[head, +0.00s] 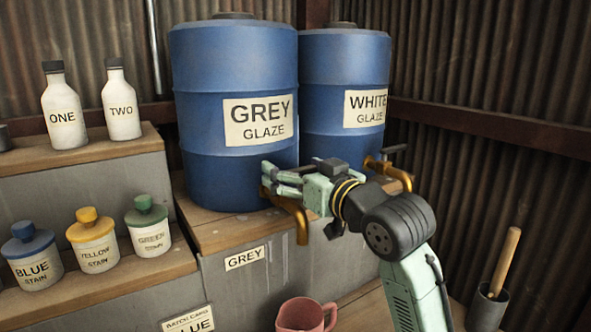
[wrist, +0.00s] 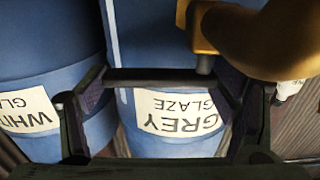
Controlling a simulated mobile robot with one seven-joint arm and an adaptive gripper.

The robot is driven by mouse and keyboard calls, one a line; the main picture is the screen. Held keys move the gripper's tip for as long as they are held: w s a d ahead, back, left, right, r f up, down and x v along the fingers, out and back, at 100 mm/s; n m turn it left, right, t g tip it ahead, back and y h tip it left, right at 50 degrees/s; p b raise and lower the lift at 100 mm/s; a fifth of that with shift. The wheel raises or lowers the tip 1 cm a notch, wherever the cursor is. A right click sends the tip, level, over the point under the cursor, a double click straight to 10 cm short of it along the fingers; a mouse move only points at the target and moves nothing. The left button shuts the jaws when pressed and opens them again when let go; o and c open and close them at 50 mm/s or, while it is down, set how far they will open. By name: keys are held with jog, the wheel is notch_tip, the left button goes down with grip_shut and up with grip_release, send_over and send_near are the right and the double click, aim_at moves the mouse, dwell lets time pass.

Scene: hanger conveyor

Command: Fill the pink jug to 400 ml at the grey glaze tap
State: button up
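The pink jug (head: 302,316) stands low at the bottom edge of the head view, below the grey glaze tap and partly cut off. Its fill level and scale cannot be read. The brass grey glaze tap (head: 301,222) comes from the blue GREY GLAZE barrel (head: 215,95); no stream shows below its spout. It fills the upper right of the wrist view (wrist: 250,40). My gripper (head: 267,178) is at the top of this tap, fingers apart. In the wrist view a dark bar, seemingly the tap lever (wrist: 160,81), spans between the fingers; contact cannot be told.
A WHITE GLAZE barrel (head: 345,75) with its own brass tap (head: 398,175) stands to the right. Stain jars (head: 95,245) and bottles ONE and TWO (head: 122,110) sit on shelves at left. A grey cup with a wooden handle (head: 489,308) is at lower right.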

jog(key=c, duration=1.2)
